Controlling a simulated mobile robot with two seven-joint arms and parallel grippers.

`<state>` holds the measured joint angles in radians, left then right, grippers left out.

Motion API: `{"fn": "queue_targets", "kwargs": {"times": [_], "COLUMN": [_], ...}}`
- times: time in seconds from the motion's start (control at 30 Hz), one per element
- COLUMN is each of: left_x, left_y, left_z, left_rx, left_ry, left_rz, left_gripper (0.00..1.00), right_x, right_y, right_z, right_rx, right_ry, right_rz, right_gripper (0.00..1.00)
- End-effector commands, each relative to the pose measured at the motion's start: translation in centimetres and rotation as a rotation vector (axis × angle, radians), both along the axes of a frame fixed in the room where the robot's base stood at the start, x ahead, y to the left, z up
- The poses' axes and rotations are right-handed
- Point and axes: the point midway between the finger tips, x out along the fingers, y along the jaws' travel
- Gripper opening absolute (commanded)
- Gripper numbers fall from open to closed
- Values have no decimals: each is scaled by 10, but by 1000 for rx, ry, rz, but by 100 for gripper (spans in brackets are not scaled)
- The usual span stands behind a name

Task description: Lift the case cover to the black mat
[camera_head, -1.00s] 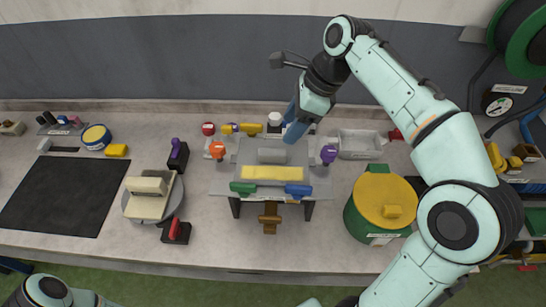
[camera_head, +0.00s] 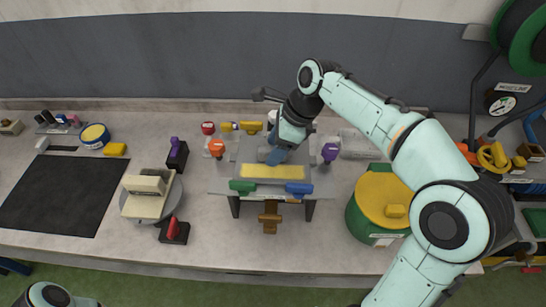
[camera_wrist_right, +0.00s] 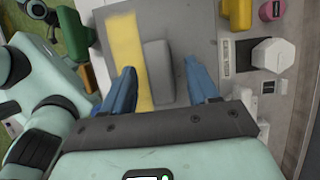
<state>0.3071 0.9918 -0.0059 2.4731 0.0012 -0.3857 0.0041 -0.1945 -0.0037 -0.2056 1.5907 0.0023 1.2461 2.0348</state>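The black mat (camera_head: 62,195) lies bare on the left of the bench. A grey plate (camera_head: 322,178) with a yellow strip (camera_head: 272,172) sits on the central stand. On it is a raised grey block (camera_wrist_right: 158,72), which looks like the handle of the case cover; I cannot tell the cover's outline. My right gripper (camera_head: 275,158) is over this plate and mostly hides the block in the head view. In the right wrist view its blue fingers are open, one on each side of the block, with gaps. My left gripper is out of view.
Around the plate are orange (camera_head: 216,148), purple (camera_head: 329,152), green (camera_head: 242,186) and blue (camera_head: 298,188) clamps or knobs. A turntable (camera_head: 174,204) with a beige block (camera_head: 145,184) stands between mat and stand. A green drum (camera_head: 362,225) with a yellow lid is at right.

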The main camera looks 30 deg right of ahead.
Motion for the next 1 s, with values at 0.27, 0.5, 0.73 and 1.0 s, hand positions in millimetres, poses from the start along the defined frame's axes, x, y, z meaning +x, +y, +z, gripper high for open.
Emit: {"fn": "queue_targets", "kwargs": {"times": [0.27, 0.5, 0.73, 1.0], "left_x": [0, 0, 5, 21], "left_y": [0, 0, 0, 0], "left_z": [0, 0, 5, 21], "left_rx": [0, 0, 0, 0], "left_ry": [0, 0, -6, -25], "left_rz": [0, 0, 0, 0], "left_gripper": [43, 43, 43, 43], "right_x": [0, 0, 1, 2], "right_y": [0, 0, 0, 0], "right_z": [1, 2, 17, 68], "right_rx": [0, 1, 1, 1], "right_ry": [0, -4, -7, -13], "right_rz": [0, 0, 0, -1], "right_gripper": [0, 0, 0, 0]}}
